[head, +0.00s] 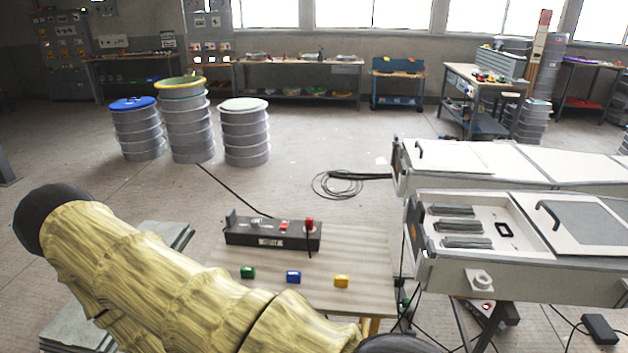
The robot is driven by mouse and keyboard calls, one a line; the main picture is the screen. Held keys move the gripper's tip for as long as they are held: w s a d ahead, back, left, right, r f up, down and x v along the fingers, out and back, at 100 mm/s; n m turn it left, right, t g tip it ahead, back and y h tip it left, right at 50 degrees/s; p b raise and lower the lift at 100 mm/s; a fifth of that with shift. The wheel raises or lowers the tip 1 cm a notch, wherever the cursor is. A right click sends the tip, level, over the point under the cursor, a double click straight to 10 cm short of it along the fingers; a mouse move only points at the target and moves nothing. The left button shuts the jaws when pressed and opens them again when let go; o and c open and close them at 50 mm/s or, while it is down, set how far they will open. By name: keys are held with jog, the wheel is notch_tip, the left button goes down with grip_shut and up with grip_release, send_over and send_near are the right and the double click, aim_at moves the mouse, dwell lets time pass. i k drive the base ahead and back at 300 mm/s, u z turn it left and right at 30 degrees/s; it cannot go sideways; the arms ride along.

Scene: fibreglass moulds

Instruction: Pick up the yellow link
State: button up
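The yellow link (341,281) is a small block lying on the wooden table (366,238), near its front right. It is the rightmost of three small blocks in a row and stands apart from the others. Nothing touches or covers it. My arm, in a yellow cover, crosses the lower left of the head view, left of and in front of the link. No fingers of my gripper show in this view.
A blue block (293,277) and a green block (247,272) lie left of the link. A dark box with a red switch (272,232) stands behind them. A white cabinet (520,255) with an open compartment stands right of the table. Cables lie on the floor.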

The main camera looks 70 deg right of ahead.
aim_at(340, 281)
jog(key=z, duration=0.05)
jog(key=i, duration=1.8)
jog(key=z, duration=2.35)
